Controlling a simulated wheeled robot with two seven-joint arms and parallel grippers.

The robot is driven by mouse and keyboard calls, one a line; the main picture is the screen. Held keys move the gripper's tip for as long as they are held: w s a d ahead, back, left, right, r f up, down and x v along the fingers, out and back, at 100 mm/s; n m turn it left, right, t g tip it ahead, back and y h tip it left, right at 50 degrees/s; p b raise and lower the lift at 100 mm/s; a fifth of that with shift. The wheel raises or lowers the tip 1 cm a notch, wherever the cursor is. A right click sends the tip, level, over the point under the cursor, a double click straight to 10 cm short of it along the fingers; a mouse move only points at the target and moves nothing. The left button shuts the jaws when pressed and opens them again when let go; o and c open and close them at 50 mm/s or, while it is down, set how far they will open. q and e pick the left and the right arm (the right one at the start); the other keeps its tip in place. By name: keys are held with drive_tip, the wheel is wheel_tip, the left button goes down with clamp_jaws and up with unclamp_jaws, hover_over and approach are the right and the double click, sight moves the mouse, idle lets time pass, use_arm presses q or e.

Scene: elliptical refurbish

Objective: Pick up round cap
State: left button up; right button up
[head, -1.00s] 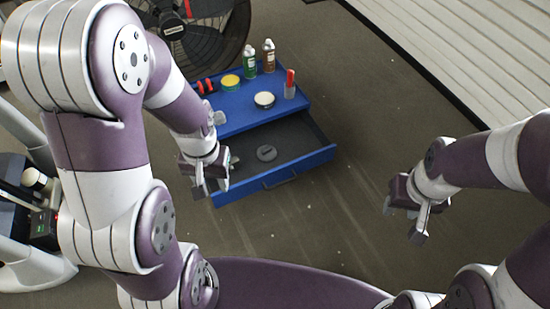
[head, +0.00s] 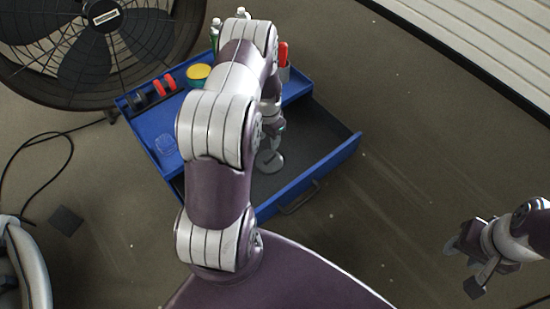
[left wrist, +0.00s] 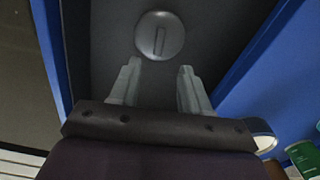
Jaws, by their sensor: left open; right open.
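The round cap (left wrist: 160,36) is a grey disc with a straight slot across it, lying on the dark floor of the open blue drawer. In the head view the cap (head: 268,161) shows partly, just below my left gripper (head: 271,140). In the left wrist view my left gripper (left wrist: 159,68) is open, its two fingers pointing at the cap with nothing between them. The cap lies just beyond the fingertips. My left arm hides part of the drawer and cabinet top in the head view. My right gripper (head: 463,268) is open and empty at the lower right, away from the drawer.
The blue drawer (head: 344,152) has raised walls around the cap. On the blue cabinet top stand a yellow-and-green tin (head: 198,73), red-and-black items (head: 165,84) and a cup with a red tool (head: 283,56). A large fan (head: 90,45) stands behind left. Floor on the right is clear.

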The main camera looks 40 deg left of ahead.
use_arm(q)
drive_tip(key=b, duration=0.2)
hover_over(270, 157)
drive_tip(key=f, duration=0.5)
drive_tip(key=shift+a, duration=0.2)
wheel_tip(270, 157, down, 5)
drive_tip(key=b, duration=0.3)
drive_tip(key=shift+d, duration=0.15)
drive_tip(key=shift+r, duration=0.1)
use_arm(e)
wheel_tip(270, 157, down, 6)
drive_tip(key=shift+a+r, duration=0.1)
drive_tip(key=shift+a, duration=0.05)
use_arm(q)
clamp_jaws()
